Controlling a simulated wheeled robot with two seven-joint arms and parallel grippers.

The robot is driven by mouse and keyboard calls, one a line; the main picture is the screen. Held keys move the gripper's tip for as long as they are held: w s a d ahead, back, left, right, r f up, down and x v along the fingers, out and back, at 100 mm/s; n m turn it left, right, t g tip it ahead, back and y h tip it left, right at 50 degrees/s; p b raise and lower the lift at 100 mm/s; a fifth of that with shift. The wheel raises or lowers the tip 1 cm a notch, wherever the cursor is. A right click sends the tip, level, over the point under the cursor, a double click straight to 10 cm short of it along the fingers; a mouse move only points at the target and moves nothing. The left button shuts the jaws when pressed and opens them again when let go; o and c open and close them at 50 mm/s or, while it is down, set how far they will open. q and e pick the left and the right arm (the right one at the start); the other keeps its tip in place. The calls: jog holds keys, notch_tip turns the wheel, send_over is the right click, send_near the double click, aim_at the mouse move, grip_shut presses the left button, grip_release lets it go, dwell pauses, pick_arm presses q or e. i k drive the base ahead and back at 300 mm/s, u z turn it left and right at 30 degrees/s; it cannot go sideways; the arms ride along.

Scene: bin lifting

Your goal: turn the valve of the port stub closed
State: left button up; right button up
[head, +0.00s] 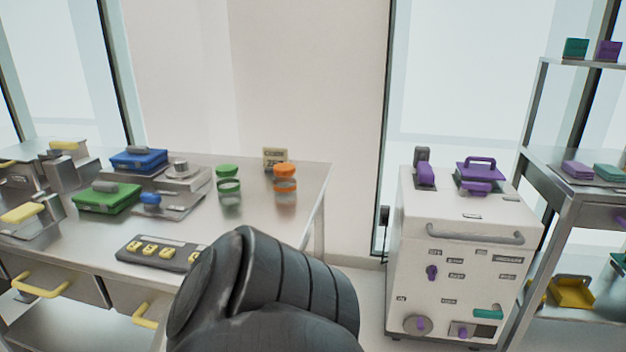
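A white cabinet machine (461,216) stands on the floor right of centre. A purple knob (432,272) is higher on the front. A purple lever-like part (426,174) stands on top at the left, against a dark upright piece. I cannot tell which of these is the port stub's valve, or whether it is open or closed. A dark ribbed arm part of mine fills the bottom centre. Neither gripper can be made out.
A steel table (262,228) at left holds green and blue lidded boxes, jars and a button panel (160,252). A shelf rack (566,190) stands close to the cabinet's right. A grey handle bar (475,236) juts from the cabinet front. A floor gap separates table and cabinet.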

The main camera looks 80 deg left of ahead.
aim_at(151, 201)
jog(key=i, duration=0.1)
jog(key=u, duration=4.25)
